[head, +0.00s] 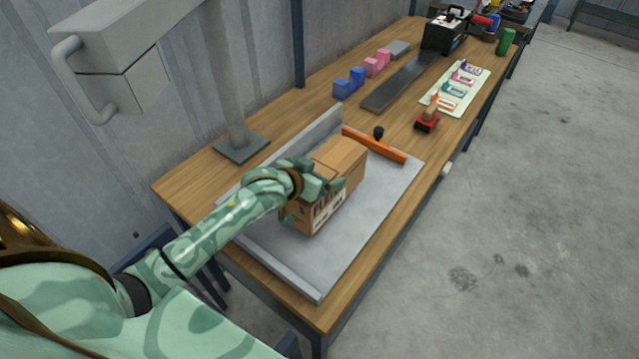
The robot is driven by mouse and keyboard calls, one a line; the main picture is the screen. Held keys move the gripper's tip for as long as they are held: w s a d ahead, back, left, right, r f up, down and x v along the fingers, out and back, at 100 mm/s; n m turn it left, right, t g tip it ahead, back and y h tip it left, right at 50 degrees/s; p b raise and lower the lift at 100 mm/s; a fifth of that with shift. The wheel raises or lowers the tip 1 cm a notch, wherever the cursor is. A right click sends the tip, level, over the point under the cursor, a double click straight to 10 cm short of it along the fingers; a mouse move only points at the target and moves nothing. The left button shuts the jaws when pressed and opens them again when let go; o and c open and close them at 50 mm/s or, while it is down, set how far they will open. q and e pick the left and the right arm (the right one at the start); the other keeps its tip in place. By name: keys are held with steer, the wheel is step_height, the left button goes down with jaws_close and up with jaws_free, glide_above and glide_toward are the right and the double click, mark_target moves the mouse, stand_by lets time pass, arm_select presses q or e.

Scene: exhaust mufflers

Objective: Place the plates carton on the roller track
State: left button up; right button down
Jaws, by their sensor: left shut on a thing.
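A brown cardboard carton (343,153) with black lettering on its front face is over the grey tray-like board on the workbench. The lettering is partly covered, so I cannot read it whole. My left gripper (322,181) is shut on this carton, its fingers over the near part. I cannot tell whether the carton rests on the board or is just above it. A long dark grey strip (397,85), which looks like the roller track, lies farther back on the bench, with nothing on it. My right gripper is out of view.
The grey board (345,245) has a raised edge and an orange bar (375,146) with a black knob at its far end. Beyond are a red-based stamp (427,121), a card mat (447,100), blue blocks (349,82), pink blocks (377,63) and a black case (445,34).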

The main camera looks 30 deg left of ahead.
arm_select(q)
steer(key=shift+w+a+f, duration=0.1)
steer(key=shift+w, duration=0.15)
step_height(320, 180, down, 4)
steer(key=shift+w+a+r+b, duration=0.1)
steer(key=shift+w+r+b, duration=0.1)
steer(key=shift+b, duration=0.75)
steer(key=shift+r, duration=0.1)
steer(key=shift+s, duration=0.1)
steer(key=o, duration=1.8)
steer(key=shift+f, duration=0.2)
steer(key=shift+c, duration=0.2)
